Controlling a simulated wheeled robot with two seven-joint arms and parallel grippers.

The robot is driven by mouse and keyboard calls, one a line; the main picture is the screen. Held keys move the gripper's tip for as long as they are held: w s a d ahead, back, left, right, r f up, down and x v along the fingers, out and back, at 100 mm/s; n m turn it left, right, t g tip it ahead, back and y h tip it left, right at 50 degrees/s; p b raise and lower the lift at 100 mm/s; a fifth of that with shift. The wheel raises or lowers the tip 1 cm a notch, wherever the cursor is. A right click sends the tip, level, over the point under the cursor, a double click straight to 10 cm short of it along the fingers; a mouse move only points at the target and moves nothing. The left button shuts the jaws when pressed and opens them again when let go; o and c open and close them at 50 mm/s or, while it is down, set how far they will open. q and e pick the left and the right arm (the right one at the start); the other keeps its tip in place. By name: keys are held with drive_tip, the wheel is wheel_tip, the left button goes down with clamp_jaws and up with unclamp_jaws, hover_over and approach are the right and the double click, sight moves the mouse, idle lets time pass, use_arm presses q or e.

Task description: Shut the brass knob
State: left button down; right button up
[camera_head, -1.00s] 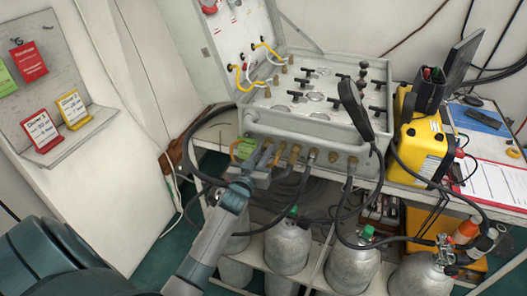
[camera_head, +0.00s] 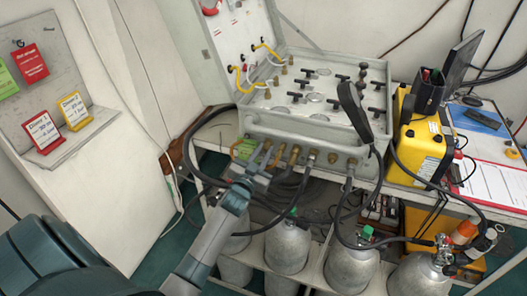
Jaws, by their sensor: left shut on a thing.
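The air panel (camera_head: 310,128) is an open grey case on a bench, with a row of brass fittings (camera_head: 294,154) and hoses along its front face. My left gripper (camera_head: 262,158) reaches up from below to the left end of that row. My right gripper is not in view.
Grey gas cylinders (camera_head: 289,245) stand below the bench, with black hoses hanging near my left arm. A yellow case (camera_head: 418,145) and a monitor stand right of the panel. Red and yellow cards (camera_head: 43,132) sit on a ledge at the left.

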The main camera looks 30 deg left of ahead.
use_arm(q)
drive_tip(key=m, duration=0.4)
drive_tip(key=shift+r+m+p, duration=0.1)
drive_tip(key=shift+m+p, duration=0.2)
drive_tip(key=shift+m, duration=0.1)
drive_tip(key=m, duration=0.4)
drive_tip(key=shift+m, duration=0.4)
drive_tip(key=c, duration=1.9)
unclamp_jaws()
drive_tip(key=shift+o, duration=0.2)
